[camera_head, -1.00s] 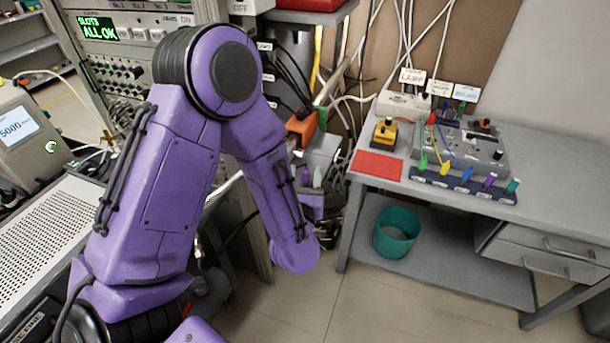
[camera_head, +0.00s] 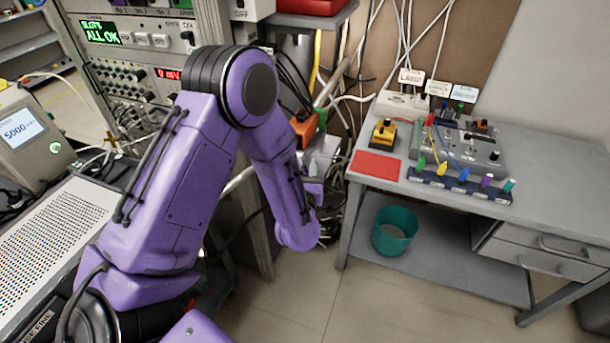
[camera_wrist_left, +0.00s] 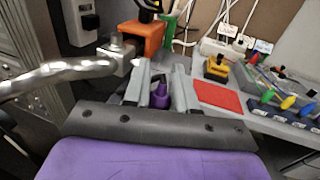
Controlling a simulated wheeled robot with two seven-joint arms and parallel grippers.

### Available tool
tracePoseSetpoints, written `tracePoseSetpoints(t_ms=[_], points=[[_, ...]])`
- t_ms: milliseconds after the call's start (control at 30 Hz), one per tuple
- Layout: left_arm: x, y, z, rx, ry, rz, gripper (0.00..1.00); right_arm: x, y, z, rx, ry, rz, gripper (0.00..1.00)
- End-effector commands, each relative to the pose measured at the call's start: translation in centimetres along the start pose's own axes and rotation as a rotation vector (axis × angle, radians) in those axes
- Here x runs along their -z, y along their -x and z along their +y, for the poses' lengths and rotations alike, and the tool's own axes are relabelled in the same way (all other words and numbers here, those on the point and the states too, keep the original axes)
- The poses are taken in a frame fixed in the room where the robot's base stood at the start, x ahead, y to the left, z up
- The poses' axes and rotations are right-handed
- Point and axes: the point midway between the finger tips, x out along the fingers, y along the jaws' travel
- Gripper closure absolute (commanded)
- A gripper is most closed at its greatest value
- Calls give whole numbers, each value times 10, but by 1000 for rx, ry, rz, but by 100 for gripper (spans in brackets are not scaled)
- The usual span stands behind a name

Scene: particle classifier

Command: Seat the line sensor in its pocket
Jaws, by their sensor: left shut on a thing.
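My left gripper (camera_wrist_left: 161,74) shows in the left wrist view with its two grey fingers pointing away from the camera. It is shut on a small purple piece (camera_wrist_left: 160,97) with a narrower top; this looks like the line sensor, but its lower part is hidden. In the head view my purple left forearm reaches down beside the rack, and the fingers are mostly hidden. Left of the fingers in the wrist view, a shiny metal pipe (camera_wrist_left: 55,73) ends at a grey block fitting (camera_wrist_left: 116,59). I cannot make out the pocket. My right gripper is not in view.
An orange block (camera_wrist_left: 143,37) stands just beyond the pipe fitting. At right is a grey bench (camera_head: 560,155) with a red mat (camera_head: 377,164), a yellow-based device (camera_head: 384,134) and a wired panel. A teal bin (camera_head: 394,230) is below. Cables hang behind.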

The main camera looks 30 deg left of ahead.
Motion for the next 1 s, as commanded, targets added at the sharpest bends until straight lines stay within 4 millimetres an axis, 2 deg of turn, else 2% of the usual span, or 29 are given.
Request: tracePoseSetpoints(t_ms=[167, 367, 767, 833, 1000], points=[[-4, 0, 0, -1, 0, 0, 100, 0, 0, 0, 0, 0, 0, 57], [-30, -1, 1, -3, 5, -3, 100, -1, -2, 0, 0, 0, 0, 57], [-91, 51, 0, 0, 5, -2, 100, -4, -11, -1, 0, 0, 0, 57], [-103, 59, -1, 2, -6, 3, 100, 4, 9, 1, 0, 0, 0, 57], [-112, 78, 0, 1, -7, 3, 100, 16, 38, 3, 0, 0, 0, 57]])
